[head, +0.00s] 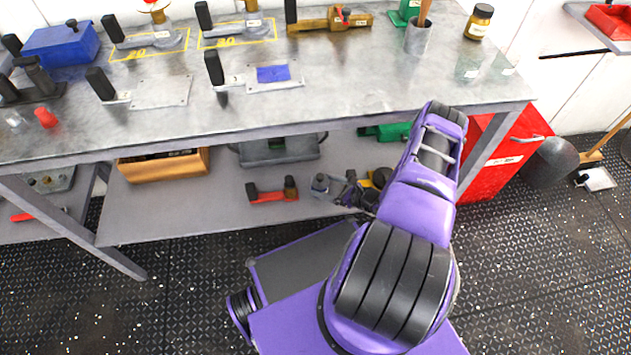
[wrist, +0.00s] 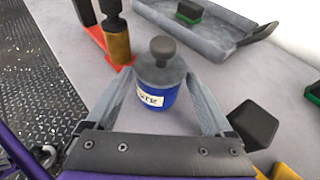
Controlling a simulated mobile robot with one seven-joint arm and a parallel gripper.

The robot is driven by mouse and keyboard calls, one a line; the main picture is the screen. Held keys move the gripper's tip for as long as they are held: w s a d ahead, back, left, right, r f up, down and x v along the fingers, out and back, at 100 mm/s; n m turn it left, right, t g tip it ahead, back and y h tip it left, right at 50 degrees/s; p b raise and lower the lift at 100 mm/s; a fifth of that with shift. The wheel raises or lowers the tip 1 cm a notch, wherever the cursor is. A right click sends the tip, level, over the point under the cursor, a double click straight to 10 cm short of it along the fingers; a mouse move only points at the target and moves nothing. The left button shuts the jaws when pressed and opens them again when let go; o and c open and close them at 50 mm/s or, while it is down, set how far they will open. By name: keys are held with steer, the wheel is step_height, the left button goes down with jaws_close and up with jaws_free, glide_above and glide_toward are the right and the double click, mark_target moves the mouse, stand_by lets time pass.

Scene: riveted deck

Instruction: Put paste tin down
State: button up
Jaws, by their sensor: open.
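The paste tin (wrist: 152,97) has a blue body, a white label with part of its lettering showing, a grey lid and a dark round knob. In the wrist view it stands upright on the grey lower shelf (head: 220,205). My gripper (wrist: 163,88) is open, with one finger on each side of the tin. I cannot tell whether either finger touches it. In the head view my gripper (head: 340,188) is low over the lower shelf, small and partly hidden by my arm.
A red tool with dark handles (head: 273,190) lies left of my gripper. A grey tray (wrist: 215,28) with a green block lies behind the tin. A black block (wrist: 254,122) is close on the right. The worktop (head: 330,90) is above, and a wooden box (head: 163,165) is far left.

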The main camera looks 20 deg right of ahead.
steer(key=v, duration=0.6)
steer(key=shift+s+d, duration=0.15)
steer(key=shift+s, duration=0.05)
steer(key=shift+r+p, duration=0.1)
steer(key=shift+p, duration=0.2)
